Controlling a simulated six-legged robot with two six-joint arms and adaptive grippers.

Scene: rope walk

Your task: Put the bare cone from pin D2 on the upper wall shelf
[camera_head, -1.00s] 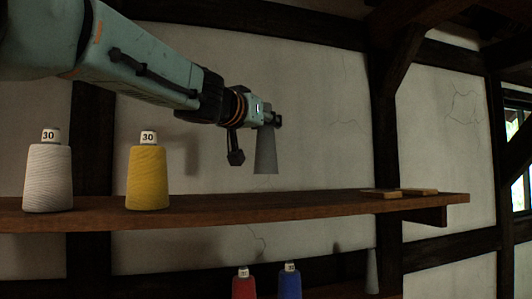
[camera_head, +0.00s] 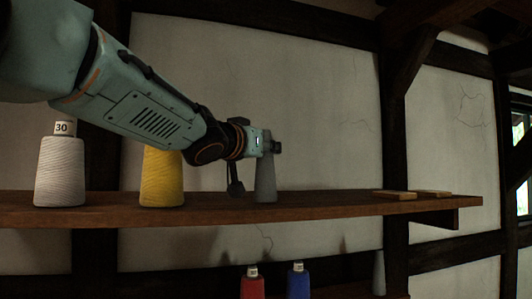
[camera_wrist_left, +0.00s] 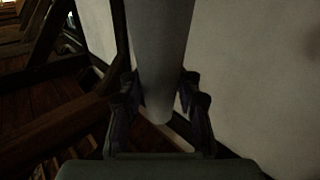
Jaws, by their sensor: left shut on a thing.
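A bare grey cone (camera_head: 265,181) stands upright at the upper wall shelf (camera_head: 310,199), its base at the level of the shelf board. I cannot tell for sure whether the base touches the board. My left gripper (camera_head: 274,147) is shut on the top of this cone. The left wrist view shows the cone (camera_wrist_left: 160,50) between the two fingers (camera_wrist_left: 160,110). My right gripper is in neither view.
A white yarn cone (camera_head: 60,172) and a yellow one (camera_head: 162,178) stand on the shelf's left part. Flat wooden pieces (camera_head: 394,194) lie at its right end. Below are a red cone (camera_head: 252,286), a blue cone (camera_head: 297,282) and a grey cone (camera_head: 379,274).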

